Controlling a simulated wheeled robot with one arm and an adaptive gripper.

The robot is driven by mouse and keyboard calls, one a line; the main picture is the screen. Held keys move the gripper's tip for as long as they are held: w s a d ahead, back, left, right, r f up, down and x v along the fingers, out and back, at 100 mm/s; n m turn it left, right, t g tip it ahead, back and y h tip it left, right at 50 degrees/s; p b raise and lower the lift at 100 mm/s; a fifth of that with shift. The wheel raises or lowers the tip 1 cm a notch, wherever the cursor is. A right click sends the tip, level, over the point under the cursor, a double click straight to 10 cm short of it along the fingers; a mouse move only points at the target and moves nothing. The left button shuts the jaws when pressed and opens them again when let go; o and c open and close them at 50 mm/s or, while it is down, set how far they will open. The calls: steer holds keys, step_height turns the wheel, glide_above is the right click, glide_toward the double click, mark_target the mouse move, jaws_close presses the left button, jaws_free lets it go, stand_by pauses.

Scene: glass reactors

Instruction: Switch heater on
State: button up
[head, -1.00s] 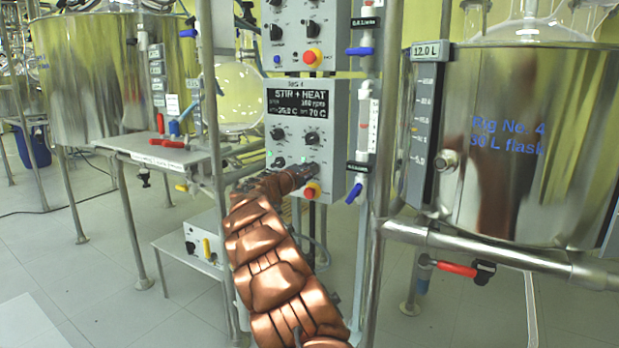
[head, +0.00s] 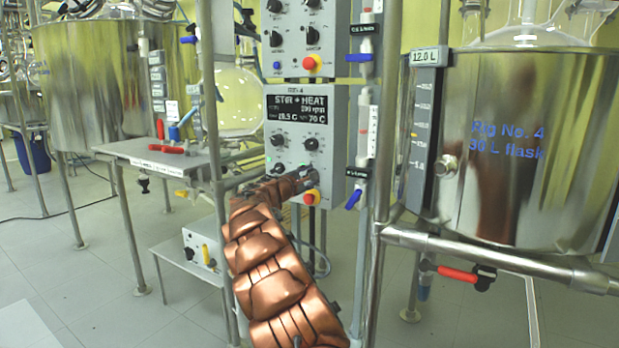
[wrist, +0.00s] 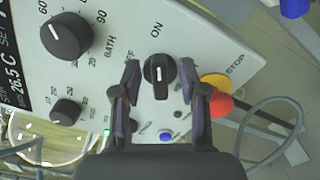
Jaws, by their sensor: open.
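The control box (head: 331,120) has a dark display (head: 297,107) reading "STIR + HEAT" and a setpoint of 70 C. In the wrist view a black rotary switch knob (wrist: 159,76) with a white pointer line sits on the panel beside an "ON" label; its pointer runs downward in the picture, away from "ON". My gripper (wrist: 162,90) is open, one finger on each side of this knob; whether either finger touches it I cannot tell. In the head view my gripper (head: 304,177) covers the lower part of the panel and hides the knob.
A red stop button (wrist: 219,104) on a yellow base is close to my right finger, and a blue button (wrist: 166,136) lies below the knob. A steel post (head: 384,130) and the bath vessel (head: 540,195) stand right of the box.

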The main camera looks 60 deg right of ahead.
steer(key=a, duration=1.2)
steer(key=shift+s, duration=0.25)
stand_by(0.5)
